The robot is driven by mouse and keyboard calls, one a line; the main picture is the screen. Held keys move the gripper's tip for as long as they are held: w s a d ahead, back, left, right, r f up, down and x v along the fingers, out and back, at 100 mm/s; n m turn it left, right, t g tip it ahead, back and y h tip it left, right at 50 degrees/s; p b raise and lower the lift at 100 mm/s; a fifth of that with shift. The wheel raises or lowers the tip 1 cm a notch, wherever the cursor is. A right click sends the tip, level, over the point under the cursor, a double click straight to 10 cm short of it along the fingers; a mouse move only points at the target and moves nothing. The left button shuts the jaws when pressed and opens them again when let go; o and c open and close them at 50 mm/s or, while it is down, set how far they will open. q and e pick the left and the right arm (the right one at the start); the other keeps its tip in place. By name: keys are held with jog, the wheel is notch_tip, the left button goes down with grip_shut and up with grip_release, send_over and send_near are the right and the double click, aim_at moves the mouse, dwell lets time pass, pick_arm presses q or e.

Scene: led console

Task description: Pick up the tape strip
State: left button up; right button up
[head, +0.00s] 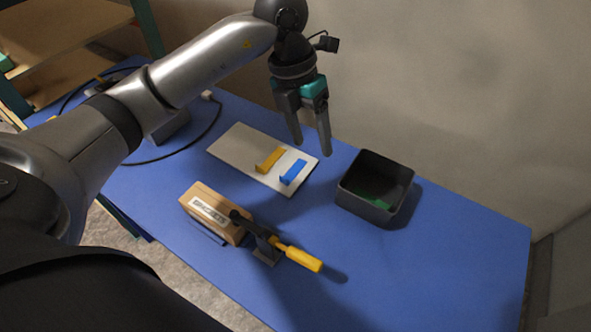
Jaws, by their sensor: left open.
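A yellow strip (270,160) and a blue strip (293,172) lie side by side on a pale flat board (235,148) on the blue table. I cannot tell from this view which of them is the tape strip. My left gripper (313,148) points down with its two fingers apart and nothing between them. In the picture it is just above and to the right of the strips, near the board's far right edge. Its height above the table is hard to tell. My right gripper is not in view.
A dark open bin (376,187) with something green inside stands right of the board. A tan console box (212,212) and a lever with a yellow handle (302,258) are in front. A black cable lies at left. The table's right part (460,250) is clear; a wall stands behind.

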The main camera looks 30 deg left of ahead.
pick_arm(q)
jog(key=a+n+y, duration=0.1)
jog(key=a+y, duration=0.2)
jog(key=a, duration=0.3)
send_over(284, 177)
jog(key=f, duration=0.6)
jog(key=f+b, duration=0.1)
jog(key=f, duration=0.2)
jog(key=shift+w+d+f, duration=0.15)
jog(key=shift+w, duration=0.1)
jog(key=f, duration=0.5)
jog(key=shift+s+f, duration=0.1)
jog(key=shift+s, duration=0.1)
grip_shut()
